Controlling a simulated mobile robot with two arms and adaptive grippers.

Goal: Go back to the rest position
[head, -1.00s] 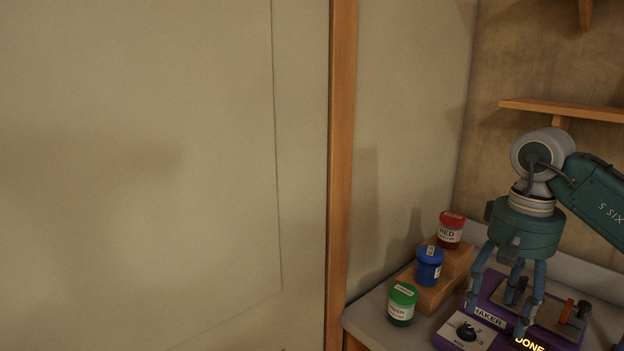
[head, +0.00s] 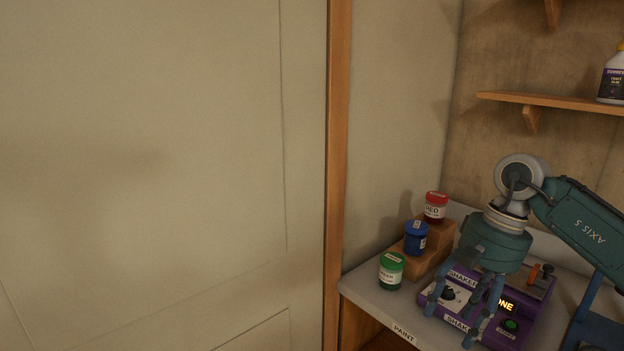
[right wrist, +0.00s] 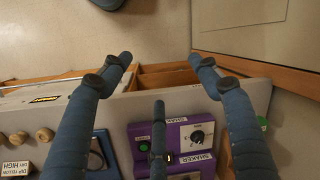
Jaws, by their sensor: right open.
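My right gripper (head: 468,318) is open and empty. Its fingers hang in front of the purple shaker (head: 520,325) in the head view and hide part of it. The shaker has a dial, a green button and a lit display reading "ONE", partly covered. In the right wrist view my right gripper's fingers (right wrist: 165,85) are spread with nothing between them, above the counter edge, and the shaker (right wrist: 180,130) lies below. My left gripper is not in view.
A green-lidded jar (head: 391,271) stands on the counter (head: 375,300). A blue jar (head: 415,238) and a red jar (head: 435,208) stand on a wooden step block (head: 432,257). A shelf (head: 540,101) holds a bottle (head: 613,78). A pale panel fills the left.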

